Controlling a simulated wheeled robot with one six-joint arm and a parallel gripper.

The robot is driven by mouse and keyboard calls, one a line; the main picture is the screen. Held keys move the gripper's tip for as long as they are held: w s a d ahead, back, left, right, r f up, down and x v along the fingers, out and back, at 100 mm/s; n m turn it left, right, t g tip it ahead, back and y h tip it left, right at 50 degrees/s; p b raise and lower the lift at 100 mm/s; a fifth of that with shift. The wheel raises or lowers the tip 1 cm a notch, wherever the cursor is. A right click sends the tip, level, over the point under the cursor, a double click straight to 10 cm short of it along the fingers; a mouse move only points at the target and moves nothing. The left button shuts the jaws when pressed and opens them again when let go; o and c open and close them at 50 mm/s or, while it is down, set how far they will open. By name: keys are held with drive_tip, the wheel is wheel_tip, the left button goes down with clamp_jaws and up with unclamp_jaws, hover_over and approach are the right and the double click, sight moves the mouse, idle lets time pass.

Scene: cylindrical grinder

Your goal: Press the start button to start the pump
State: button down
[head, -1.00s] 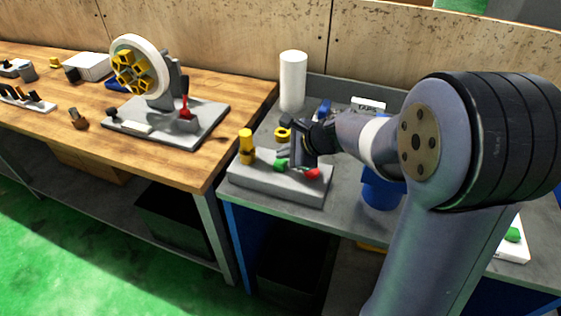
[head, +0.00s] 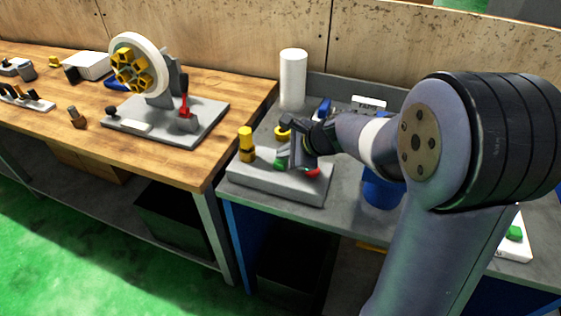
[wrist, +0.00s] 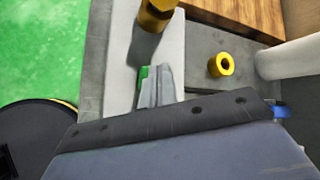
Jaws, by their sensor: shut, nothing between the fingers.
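A grey control box (head: 275,188) lies on the grey bench and carries a green button (head: 280,163), a red button (head: 312,171) and a yellow post (head: 246,145). My gripper (head: 293,164) is shut and empty, pointing down at the box between the green and red buttons, close to the green one. It partly covers both buttons. In the wrist view the shut fingers (wrist: 156,85) overlap the green button, of which only a green edge (wrist: 143,74) shows at their left. I cannot tell whether the fingertips touch the button.
A yellow ring (head: 283,132) and a white cylinder (head: 293,80) stand behind the box. A blue object (head: 383,190) is at its right, partly behind my arm. A wooden table (head: 120,85) with a wheel fixture (head: 140,72) adjoins at left.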

sight(285, 162)
drive_tip(key=shift+f+b, duration=0.5)
drive_tip(key=shift+f, duration=0.1)
idle(0.7)
idle(0.4)
drive_tip(key=shift+r+p, duration=0.9)
drive_tip(key=shift+r, duration=0.15)
wheel_tip(285, 162, up, 5)
drive_tip(key=p, duration=0.4)
drive_tip(key=shift+p, duration=0.3)
drive_tip(key=shift+d, duration=0.1)
